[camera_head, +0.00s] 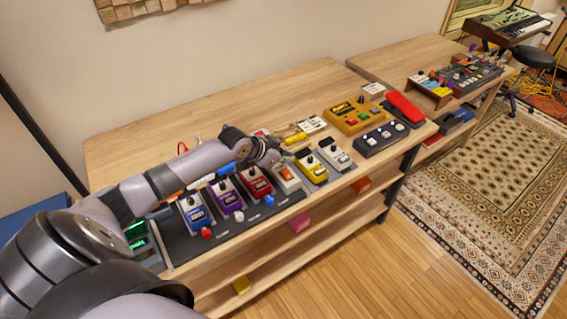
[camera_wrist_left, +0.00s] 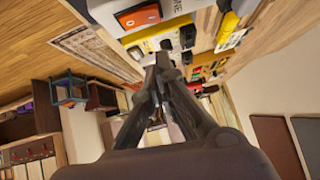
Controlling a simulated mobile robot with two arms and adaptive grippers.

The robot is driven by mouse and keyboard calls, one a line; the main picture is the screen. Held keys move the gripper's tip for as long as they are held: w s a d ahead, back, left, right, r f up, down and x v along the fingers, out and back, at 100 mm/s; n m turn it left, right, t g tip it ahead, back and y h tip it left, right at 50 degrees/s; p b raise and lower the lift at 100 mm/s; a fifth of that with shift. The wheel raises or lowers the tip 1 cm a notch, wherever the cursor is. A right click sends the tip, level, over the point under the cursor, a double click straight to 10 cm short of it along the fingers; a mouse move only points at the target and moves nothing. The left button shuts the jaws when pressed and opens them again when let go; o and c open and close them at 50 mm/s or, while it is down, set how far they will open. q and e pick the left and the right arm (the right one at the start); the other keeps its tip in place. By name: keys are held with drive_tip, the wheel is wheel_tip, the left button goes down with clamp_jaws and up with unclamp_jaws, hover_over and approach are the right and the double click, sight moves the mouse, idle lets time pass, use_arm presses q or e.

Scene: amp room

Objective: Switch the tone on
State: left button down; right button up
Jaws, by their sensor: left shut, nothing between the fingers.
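The tone pedal (camera_head: 289,182) is a pale box with an orange switch, in the row of pedals on the wooden bench. In the left wrist view its orange rocker switch (camera_wrist_left: 137,16) shows at the top, on a pale face with part of a word ending in "NE" beside it. I cannot tell which way the rocker is tipped. My left gripper (camera_head: 277,161) is at the back edge of this pedal, shut and empty; whether it touches is unclear. Its closed fingers (camera_wrist_left: 163,62) point past the switch in the wrist view. My right gripper is not in view.
Red (camera_head: 254,183), purple (camera_head: 227,194) and blue (camera_head: 194,213) pedals stand left of the tone pedal. A yellow pedal (camera_head: 311,166) and a grey one (camera_head: 336,155) stand close on its right. The bench top (camera_head: 290,95) behind is mostly clear.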

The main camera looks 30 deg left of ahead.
sight(282, 173)
use_arm(q)
drive_tip(key=shift+s+a+f, duration=0.1)
drive_tip(key=shift+a+f, duration=0.05)
drive_tip(key=shift+f, duration=0.75)
drive_tip(key=shift+a+f, duration=0.15)
drive_tip(key=shift+f, duration=0.7)
drive_tip(key=shift+a+f+b, duration=0.15)
drive_tip(key=shift+f+b, duration=0.35)
drive_tip(key=shift+f, duration=0.05)
drive_tip(key=shift+r, duration=0.2)
drive_tip(key=shift+f, duration=0.1)
drive_tip(key=shift+p, duration=0.3)
